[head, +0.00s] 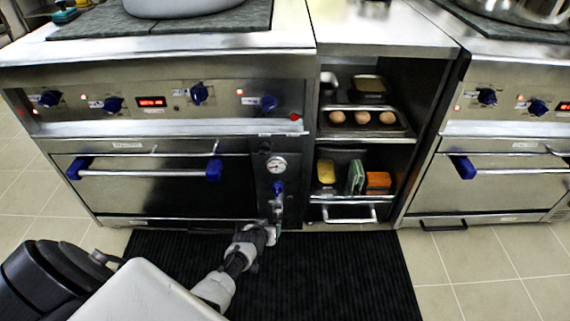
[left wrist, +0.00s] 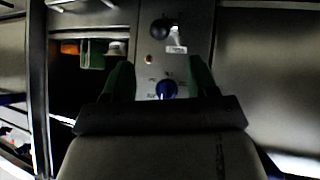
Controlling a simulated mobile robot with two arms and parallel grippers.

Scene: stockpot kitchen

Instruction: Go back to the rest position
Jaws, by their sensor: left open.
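My left gripper (head: 276,212) reaches up in front of the stove's narrow right panel in the head view. In the left wrist view its two fingers (left wrist: 162,82) stand apart with nothing held between them. A blue knob (head: 278,187) on that panel sits just above the gripper in the head view. The knob also shows between the fingers in the left wrist view (left wrist: 166,89); whether they touch it I cannot tell. My right gripper is not in view.
The left stove (head: 190,140) has an oven door handle (head: 145,173) with blue ends. An open shelf unit (head: 320,140) holds a tray of eggs (head: 362,118) and several sponges, including a green one (head: 356,177). A black mat (head: 340,270) covers the floor in front.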

